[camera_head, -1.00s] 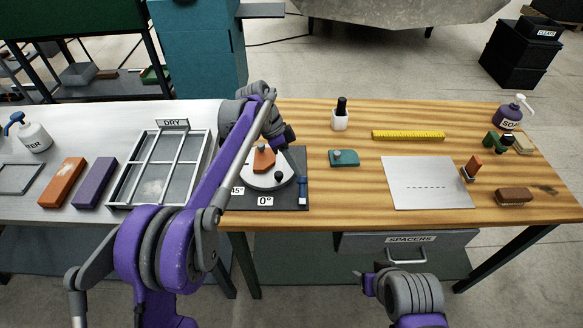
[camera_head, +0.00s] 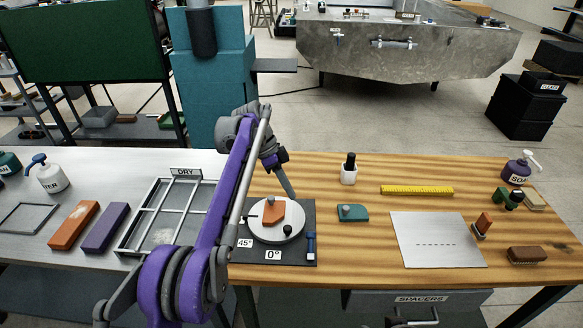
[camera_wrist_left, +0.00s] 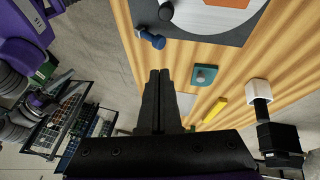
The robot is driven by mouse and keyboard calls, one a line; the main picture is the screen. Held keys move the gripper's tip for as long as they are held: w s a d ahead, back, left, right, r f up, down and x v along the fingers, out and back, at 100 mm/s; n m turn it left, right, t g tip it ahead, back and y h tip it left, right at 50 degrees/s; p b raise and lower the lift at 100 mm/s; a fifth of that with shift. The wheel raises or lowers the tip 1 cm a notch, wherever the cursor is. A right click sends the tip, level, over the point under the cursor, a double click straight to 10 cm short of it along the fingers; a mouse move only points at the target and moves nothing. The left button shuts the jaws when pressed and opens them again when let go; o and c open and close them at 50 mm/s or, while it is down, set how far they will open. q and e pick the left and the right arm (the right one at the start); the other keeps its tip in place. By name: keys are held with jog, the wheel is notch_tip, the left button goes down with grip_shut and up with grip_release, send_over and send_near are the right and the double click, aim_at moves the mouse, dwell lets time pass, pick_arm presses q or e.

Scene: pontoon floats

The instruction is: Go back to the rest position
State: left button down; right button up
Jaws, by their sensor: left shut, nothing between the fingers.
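My left gripper (camera_head: 289,187) hangs from the raised left arm in the head view, its fingers pointing down near the black fixture board (camera_head: 306,216). In the left wrist view its fingers (camera_wrist_left: 159,76) are together with nothing between them. An orange block (camera_head: 273,212) lies on the white round plate (camera_head: 290,233) of the board, and also shows at the top of the left wrist view (camera_wrist_left: 229,2). The gripper appears apart from the block. My right gripper is not seen in the head view.
The drying rack (camera_head: 135,240), an orange bar (camera_head: 73,226) and a purple bar (camera_head: 105,229) are left.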

pick_arm(q)
jog(key=s+a+r+n+t+y, duration=0.1)
jog(key=s+a+n+t, duration=0.1)
jog(key=s+a+n, duration=0.35)
jog(key=s+a+r+n+t+y, duration=0.1)
jog(key=s+a+n+t+y, duration=0.15)
jog(key=s, duration=0.65)
jog(key=s+a+f+n+t+y, duration=0.1)
jog(key=s+a+f+n+t, duration=0.1)
jog(key=s, duration=0.7)
jog(key=s+a+f+n+t, duration=0.1)
jog(key=s+a+f+n, duration=0.3)
jog(key=s+f, duration=0.5)
jog(key=n, duration=0.2)
jog(key=shift+s+a+f+n+t+y, duration=0.15)
jog(key=shift+s+n+t+y, duration=0.05)
jog(key=shift+n+t+y, duration=0.2)
